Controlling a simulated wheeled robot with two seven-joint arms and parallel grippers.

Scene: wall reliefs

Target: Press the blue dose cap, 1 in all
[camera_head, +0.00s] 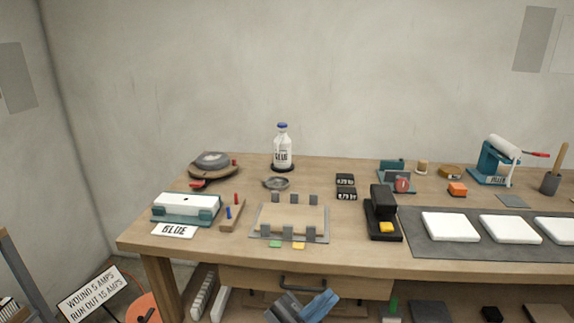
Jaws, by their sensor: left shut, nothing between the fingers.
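A grey and blue shape at the bottom edge, below the drawer handle, looks like my left gripper (318,304). It is shut and empty, cut off by the frame, and well below and in front of the bottle. My right gripper is not in view.
A shallow grey dish (276,183) lies just in front of the bottle. A grey fixture (290,219) with upright tabs stands nearer the front. A round dark device (212,162) is to the left, small black blocks (346,187) to the right. Air above the bottle is clear.

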